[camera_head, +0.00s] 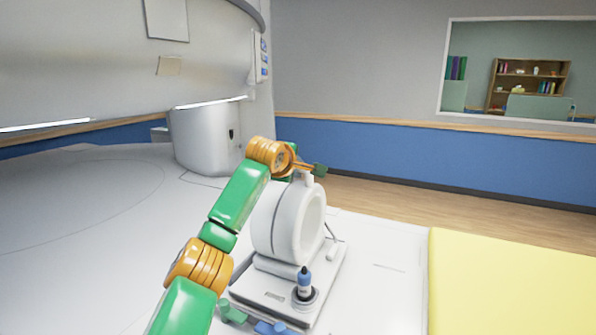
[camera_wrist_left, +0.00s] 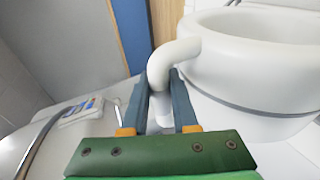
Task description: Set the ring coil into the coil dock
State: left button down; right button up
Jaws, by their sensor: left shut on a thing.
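The ring coil (camera_head: 267,222) is a thick white ring standing upright, with a curved handle at its top. It shows large in the left wrist view (camera_wrist_left: 250,75). My left gripper (camera_head: 306,171) is at the top of the coil. In the left wrist view my left gripper (camera_wrist_left: 162,88) has its dark fingers shut on the coil's white handle (camera_wrist_left: 172,60). The coil dock (camera_head: 262,290) is a pale grey base with a saddle, directly under the coil. I cannot tell whether the coil touches the saddle. My right gripper is not in view.
A yellow surface (camera_head: 510,280) is at the right. The magnet's white column (camera_head: 205,140) stands behind.

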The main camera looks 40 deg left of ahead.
pick_arm(q)
jog(key=shift+s+d+r, duration=0.1)
jog(key=shift+s+r, duration=0.1)
jog(key=shift+f+b, duration=0.6)
jog(key=shift+f, duration=0.25)
dwell(0.4)
jog(key=c, duration=0.6)
grip_release()
jog(key=shift+s+d+r, duration=0.1)
jog(key=shift+c, duration=0.2)
jog(key=shift+o, duration=0.2)
jog(key=shift+s+d+r, duration=0.1)
jog(key=shift+s, duration=0.05)
jog(key=shift+f, duration=0.2)
jog(key=b+v, duration=0.2)
jog(key=v, duration=0.5)
jog(key=shift+s+r+b, duration=0.15)
jog(key=shift+r+b, duration=0.05)
jog(key=shift+b, duration=0.2)
